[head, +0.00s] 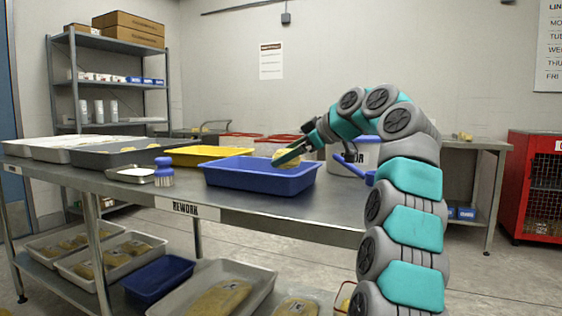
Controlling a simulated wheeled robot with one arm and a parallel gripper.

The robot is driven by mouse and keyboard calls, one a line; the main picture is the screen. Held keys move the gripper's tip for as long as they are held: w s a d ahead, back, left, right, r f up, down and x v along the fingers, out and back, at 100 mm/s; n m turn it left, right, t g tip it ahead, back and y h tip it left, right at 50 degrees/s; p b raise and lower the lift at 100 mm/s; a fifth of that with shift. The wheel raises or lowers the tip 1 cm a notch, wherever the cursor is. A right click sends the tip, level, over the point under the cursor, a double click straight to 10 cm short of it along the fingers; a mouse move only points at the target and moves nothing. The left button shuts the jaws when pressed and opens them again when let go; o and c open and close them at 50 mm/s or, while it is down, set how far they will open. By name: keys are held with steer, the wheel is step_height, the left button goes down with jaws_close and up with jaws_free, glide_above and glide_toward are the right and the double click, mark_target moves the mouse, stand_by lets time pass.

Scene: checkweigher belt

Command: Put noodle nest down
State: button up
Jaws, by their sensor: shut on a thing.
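My gripper (291,154) is shut on a pale yellow noodle nest (287,153). It holds the nest above the right part of a blue tray (258,180). The tray stands on the metal table (339,221), near the front edge with the REWORK label. The gripper fingers hide part of the nest. The tray's inside floor shows only in part, and I cannot tell whether anything lies in it.
A yellow tray (208,155) stands behind the blue tray. A blue brush (164,171) and a small metal dish (131,174) are to the left, with grey trays (118,157) beyond.

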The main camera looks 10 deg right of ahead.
mark_target(281, 166)
steer(key=shift+w+a, duration=0.5)
steer(key=shift+w, duration=0.3)
steer(key=f, duration=0.1)
steer(key=b, duration=0.1)
steer(key=f, duration=0.1)
steer(key=shift+w+a+f+b, duration=0.15)
steer(key=shift+a+f+b, duration=0.1)
steer(key=shift+f+b, duration=0.1)
steer(key=shift+f, duration=0.5)
steer(key=shift+f+b, duration=0.6)
steer(key=shift+b, duration=0.3)
steer(key=o, duration=1.2)
steer(key=shift+c, duration=0.2)
steer(key=shift+r, duration=0.1)
